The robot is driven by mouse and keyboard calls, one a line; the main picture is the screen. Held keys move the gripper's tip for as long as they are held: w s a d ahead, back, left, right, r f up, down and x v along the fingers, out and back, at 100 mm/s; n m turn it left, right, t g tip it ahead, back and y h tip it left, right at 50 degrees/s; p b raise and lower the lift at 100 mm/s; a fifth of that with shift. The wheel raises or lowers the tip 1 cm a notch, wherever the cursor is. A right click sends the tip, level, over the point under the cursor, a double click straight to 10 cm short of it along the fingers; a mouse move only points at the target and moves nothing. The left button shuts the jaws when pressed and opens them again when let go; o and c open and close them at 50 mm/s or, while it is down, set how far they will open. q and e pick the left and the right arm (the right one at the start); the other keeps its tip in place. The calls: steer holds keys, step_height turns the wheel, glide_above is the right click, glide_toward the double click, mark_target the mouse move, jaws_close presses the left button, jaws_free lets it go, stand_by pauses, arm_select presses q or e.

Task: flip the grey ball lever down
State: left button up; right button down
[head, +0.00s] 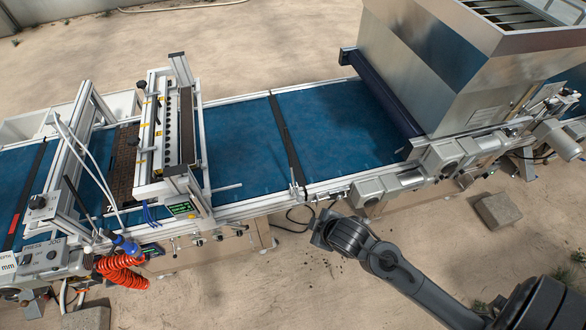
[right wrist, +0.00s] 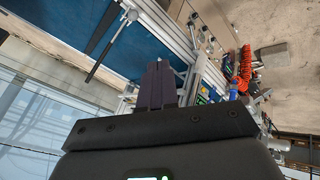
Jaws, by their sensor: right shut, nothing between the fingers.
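Several small levers with ball-like ends line the near rail of the seeder in the head view, including one lever (head: 219,236); they are too small for me to tell which is the grey ball lever or how it is tilted. Small fittings also line the rail (right wrist: 203,36) in the right wrist view. My right gripper (head: 319,231) is in front of the near rail, to the right of these levers and apart from them. In the right wrist view its dark fingers (right wrist: 160,72) are together and empty. My left gripper is not in view.
The blue belt (head: 240,135) runs across the machine, with a steel hopper (head: 480,85) at right. Grey motor housings (head: 385,187) stick out beside my right gripper. A red coiled hose (head: 122,272) hangs at left. The sandy floor in front is mostly clear.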

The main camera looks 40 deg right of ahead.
arm_select(q)
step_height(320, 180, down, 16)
steer(key=b, duration=1.3)
arm_select(e)
steer(key=w+d+f+n+t, duration=0.2)
steer(key=w+d, duration=0.4)
steer(key=w, duration=0.3)
steer(key=w+d+f+n+t+h, duration=0.1)
steer(key=w+d+f+n+t, duration=0.2)
steer(key=w+d+n, duration=0.3)
steer(key=w+d+f, duration=0.1)
steer(key=w, duration=0.1)
steer(key=shift+w+d, duration=0.3)
steer(key=shift+w, duration=0.05)
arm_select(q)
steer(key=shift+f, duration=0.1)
arm_select(e)
steer(key=shift+w+f, duration=0.1)
arm_select(q)
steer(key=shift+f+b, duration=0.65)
steer(key=shift+b, duration=0.15)
arm_select(e)
steer(key=shift+r+x, duration=0.1)
steer(key=shift+x, duration=3.35)
steer(key=shift+r+x, duration=0.15)
steer(key=shift+x, duration=3.3)
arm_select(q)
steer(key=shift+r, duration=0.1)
arm_select(e)
steer(key=shift+d, duration=0.15)
